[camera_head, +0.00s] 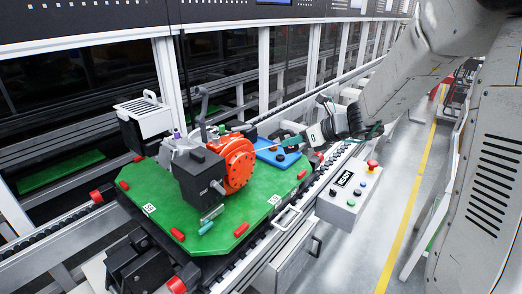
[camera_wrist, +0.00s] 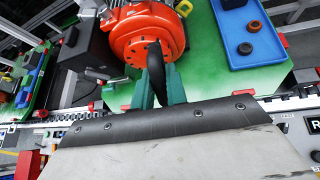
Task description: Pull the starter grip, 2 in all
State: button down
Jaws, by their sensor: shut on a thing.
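The engine's round orange starter housing (camera_head: 238,163) faces right on a green pallet (camera_head: 240,211). It also shows at the top of the wrist view (camera_wrist: 146,36). My gripper (camera_head: 290,142) is to the right of the housing, above the blue tray. In the wrist view its green fingers (camera_wrist: 155,86) are shut on the black starter grip (camera_wrist: 155,62), which stands upright between them in front of the housing. A thin pale line runs from the housing to my fingers in the head view. The lower part of the grip is hidden between the fingers.
A blue tray (camera_head: 265,149) with dark round parts lies on the pallet behind the housing. A control box (camera_head: 341,197) with a red button stands right of the conveyor. Red blocks sit along the pallet's edges. The floor by the yellow line (camera_head: 405,215) is clear.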

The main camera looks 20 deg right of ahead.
jog(key=x, duration=0.9)
jog(key=shift+c, duration=2)
grip_release()
jog(key=shift+s, duration=0.1)
jog(key=shift+v, duration=4.45)
